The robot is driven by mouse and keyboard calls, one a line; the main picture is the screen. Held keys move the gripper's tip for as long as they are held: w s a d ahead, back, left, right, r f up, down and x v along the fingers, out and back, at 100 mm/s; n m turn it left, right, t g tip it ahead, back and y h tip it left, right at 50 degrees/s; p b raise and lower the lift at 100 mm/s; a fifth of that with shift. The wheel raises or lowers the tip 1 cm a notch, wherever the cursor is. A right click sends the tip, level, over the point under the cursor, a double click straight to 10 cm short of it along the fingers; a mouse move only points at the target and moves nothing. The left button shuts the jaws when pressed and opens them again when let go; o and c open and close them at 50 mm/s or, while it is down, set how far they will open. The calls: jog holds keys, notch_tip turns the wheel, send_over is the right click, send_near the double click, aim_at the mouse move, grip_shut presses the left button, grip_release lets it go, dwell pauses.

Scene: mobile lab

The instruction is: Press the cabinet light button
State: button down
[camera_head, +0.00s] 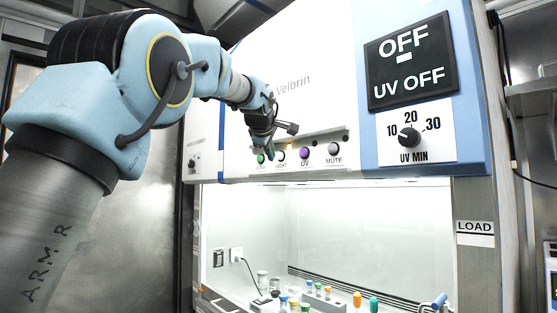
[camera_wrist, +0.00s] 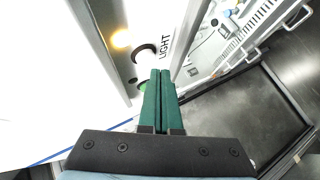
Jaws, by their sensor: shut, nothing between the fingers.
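The cabinet (camera_head: 350,130) has a row of buttons on its front panel. The light button (camera_head: 281,155) is a pale round button with a dark ring, second from the left; in the wrist view the light button (camera_wrist: 143,54) shows beside its LIGHT label. My gripper (camera_head: 270,150) is at the left part of the row, its green fingers shut and empty. In the wrist view my gripper (camera_wrist: 160,73) has its fingertips just below the LIGHT label, overlapping the edge of a green button (camera_wrist: 143,86). I cannot tell whether the tips touch the panel.
The purple UV button (camera_head: 304,152) and the MUTE button (camera_head: 334,150) are to the right. A small yellow lamp (camera_wrist: 121,38) glows near the light button. A UV timer knob (camera_head: 409,137) is further right. The open work area below is bright, with several small bottles.

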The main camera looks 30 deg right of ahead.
jog(key=shift+a, duration=0.1)
jog(key=shift+s+a+b, duration=0.25)
jog(key=shift+a+b, duration=0.5)
jog(key=shift+a, duration=0.45)
jog(key=shift+s+a+b, duration=0.25)
jog(key=shift+a+b, duration=0.45)
jog(key=shift+a, duration=0.45)
